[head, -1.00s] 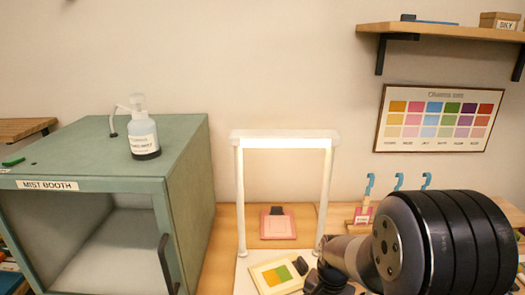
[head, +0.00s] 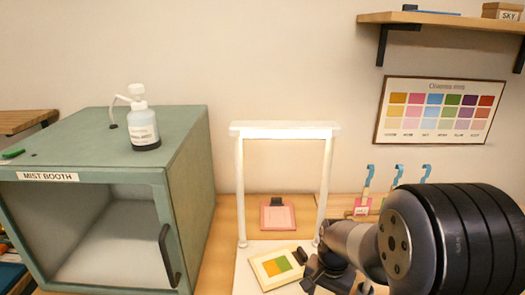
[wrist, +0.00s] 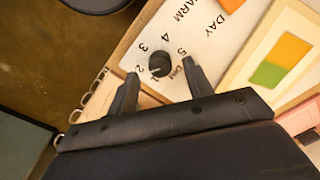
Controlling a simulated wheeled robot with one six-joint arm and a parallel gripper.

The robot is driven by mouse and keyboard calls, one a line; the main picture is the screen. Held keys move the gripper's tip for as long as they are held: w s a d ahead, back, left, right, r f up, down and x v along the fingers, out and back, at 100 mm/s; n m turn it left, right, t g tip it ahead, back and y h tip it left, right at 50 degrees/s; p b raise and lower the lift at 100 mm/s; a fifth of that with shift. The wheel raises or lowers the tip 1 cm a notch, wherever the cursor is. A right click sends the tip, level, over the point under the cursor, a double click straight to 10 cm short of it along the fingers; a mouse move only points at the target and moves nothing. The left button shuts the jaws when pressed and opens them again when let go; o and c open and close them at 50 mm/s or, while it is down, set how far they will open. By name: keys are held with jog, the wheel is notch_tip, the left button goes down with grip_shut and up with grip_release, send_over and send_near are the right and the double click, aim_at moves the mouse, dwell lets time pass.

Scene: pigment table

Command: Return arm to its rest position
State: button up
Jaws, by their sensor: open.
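My gripper (wrist: 161,82) is open and empty in the wrist view, its two dark fingers spread apart. A black dial knob (wrist: 160,65) on a white panel (wrist: 205,60) shows just beyond the fingertips, between them; the panel is marked with numbers and the words DAY and WARM. I cannot tell the exact gap between fingers and knob. In the head view, my gripper (head: 325,272) is low, at the right foot of the white lamp frame (head: 285,131), partly hidden by my arm.
A framed orange and green card (head: 277,266) lies on the lamp base beside my gripper. A pink clip item (head: 277,215) lies behind. The green mist booth (head: 190,160) with a pump bottle (head: 143,128) stands left. A shelf (head: 440,27) and colour chart (head: 438,112) are on the wall.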

jog(key=shift+f, duration=0.95)
jog(key=shift+f+n, duration=0.1)
jog(key=shift+n, duration=0.2)
jog(key=n+p, duration=0.1)
jog(key=n, duration=0.4)
jog(key=n+p, duration=0.2)
jog(key=n, duration=0.4)
notch_tip(320, 180, up, 11)
jog(key=shift+f+b, duration=0.15)
jog(key=shift+b, duration=0.25)
jog(key=shift+w, duration=0.1)
jog(key=shift+d, duration=0.1)
